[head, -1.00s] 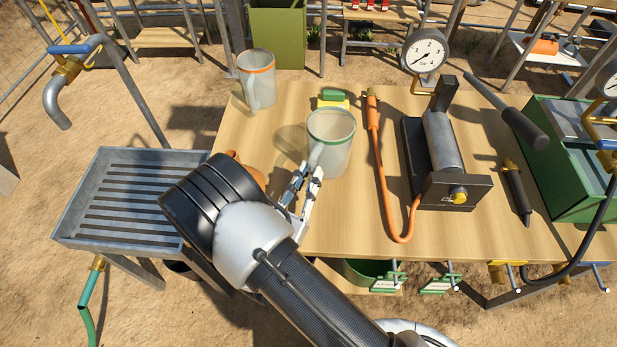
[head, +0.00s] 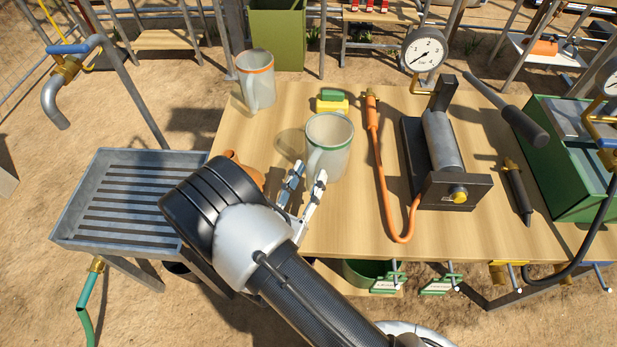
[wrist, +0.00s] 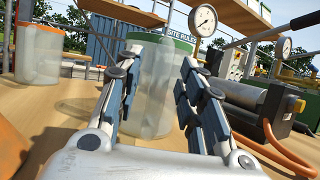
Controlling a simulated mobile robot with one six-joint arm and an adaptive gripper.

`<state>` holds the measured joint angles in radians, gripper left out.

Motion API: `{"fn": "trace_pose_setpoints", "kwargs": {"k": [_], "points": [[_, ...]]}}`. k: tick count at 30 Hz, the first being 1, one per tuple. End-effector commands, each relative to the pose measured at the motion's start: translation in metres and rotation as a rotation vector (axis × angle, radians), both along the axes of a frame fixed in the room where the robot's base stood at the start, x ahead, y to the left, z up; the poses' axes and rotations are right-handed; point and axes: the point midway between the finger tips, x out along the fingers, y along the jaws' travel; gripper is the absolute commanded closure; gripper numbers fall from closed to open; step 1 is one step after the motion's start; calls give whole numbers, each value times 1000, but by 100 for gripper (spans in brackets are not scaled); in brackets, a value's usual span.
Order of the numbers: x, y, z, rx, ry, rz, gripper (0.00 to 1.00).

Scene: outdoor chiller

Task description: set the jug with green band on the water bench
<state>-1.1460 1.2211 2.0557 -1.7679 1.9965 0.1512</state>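The clear jug with a green band (head: 336,150) stands upright on the wooden table, and its handle faces the near left. It also shows in the wrist view (wrist: 161,90), beyond and between my fingers. My gripper (head: 304,182) is open at the jug's near side, fingers spread. In the wrist view my gripper (wrist: 155,85) has one finger on each side of the jug's outline, with nothing clamped. I cannot tell whether a finger touches the handle. The grey slatted metal bench (head: 82,197), apparently the water bench, is left of the table under a tap (head: 62,88); its top is empty.
A jug with an orange band (head: 258,82) stands at the table's back left. A green and yellow sponge (head: 332,101) lies behind the green-banded jug. An orange hose (head: 380,185) and a pump (head: 443,150) are to the right. A terracotta item (head: 250,176) is partly hidden by my wrist.

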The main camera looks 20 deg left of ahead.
Motion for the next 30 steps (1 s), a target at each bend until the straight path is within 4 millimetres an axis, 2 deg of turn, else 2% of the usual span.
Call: {"fn": "trace_pose_setpoints", "kwargs": {"k": [1, 5, 11, 13, 24, 30], "points": [[0, -2, -10, -13, 18, 0, 64], [0, -2, -10, -13, 18, 0, 64], [0, -3, 6, -14, 19, 0, 64], [-13, 1, 1, -17, 18, 5, 64], [-97, 16, 3, -9, 12, 6, 64], [-123, 20, 3, -7, 9, 3, 64]]}}
